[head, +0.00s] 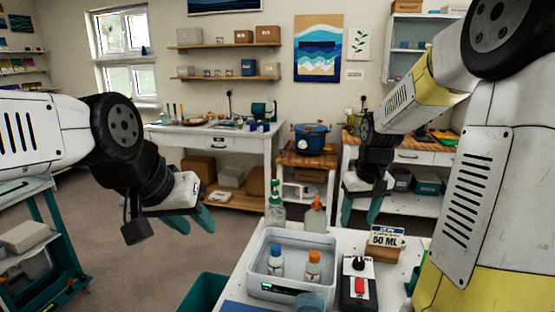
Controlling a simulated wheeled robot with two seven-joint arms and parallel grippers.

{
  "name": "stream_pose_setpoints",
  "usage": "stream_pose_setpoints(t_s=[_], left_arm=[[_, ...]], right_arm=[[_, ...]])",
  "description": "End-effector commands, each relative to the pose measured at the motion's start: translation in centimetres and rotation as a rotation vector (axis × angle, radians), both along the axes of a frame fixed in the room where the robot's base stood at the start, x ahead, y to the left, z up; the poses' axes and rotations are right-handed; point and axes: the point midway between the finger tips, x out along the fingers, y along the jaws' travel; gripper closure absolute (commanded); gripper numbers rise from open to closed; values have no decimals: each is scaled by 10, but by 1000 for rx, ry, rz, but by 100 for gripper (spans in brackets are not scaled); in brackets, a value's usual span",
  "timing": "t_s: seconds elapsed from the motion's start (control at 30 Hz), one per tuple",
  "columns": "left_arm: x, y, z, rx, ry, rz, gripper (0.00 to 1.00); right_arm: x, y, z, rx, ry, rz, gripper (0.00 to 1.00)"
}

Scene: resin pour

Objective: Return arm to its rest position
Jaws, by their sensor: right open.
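My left gripper (192,226) hangs over the floor left of the white work table (350,242). Its two teal fingers stand a little apart, with nothing seen between them. My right gripper (359,208) is raised behind the back part of the work table, pointing down. Its teal fingers are apart and empty. It is behind and above the small "50 ML" sign (386,236) and touches nothing that I can see. My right arm fills the right side of the view and hides part of the table.
A pale tub (257,253) holds a blue-capped bottle (276,261) and an orange-capped bottle (313,266). Two dispensing bottles stand behind it. A black control box (359,288) with a red switch is to its right. A teal bin (205,293) stands left of the table.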

Motion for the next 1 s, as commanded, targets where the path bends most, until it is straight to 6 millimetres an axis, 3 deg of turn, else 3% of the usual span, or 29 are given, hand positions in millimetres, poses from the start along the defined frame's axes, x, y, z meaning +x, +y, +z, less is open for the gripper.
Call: stream_pose_setpoints(t_s=[0.03,0.2,0.4,0.53,0.7,1.0], left_arm=[[0,0,0,0,0,0,64],[0,0,0,0,0,0,64],[0,0,0,0,0,0,64],[0,0,0,0,0,0,64],[0,0,0,0,0,0,64],[0,0,0,0,0,0,64]], right_arm=[[-13,8,19,7,-37,-3,43],[-59,32,62,48,-139,-17,43],[-117,57,93,109,-253,-27,43],[-147,68,101,147,-309,-31,43],[-169,76,104,178,-350,-33,43],[-173,78,103,186,-356,-34,43]])
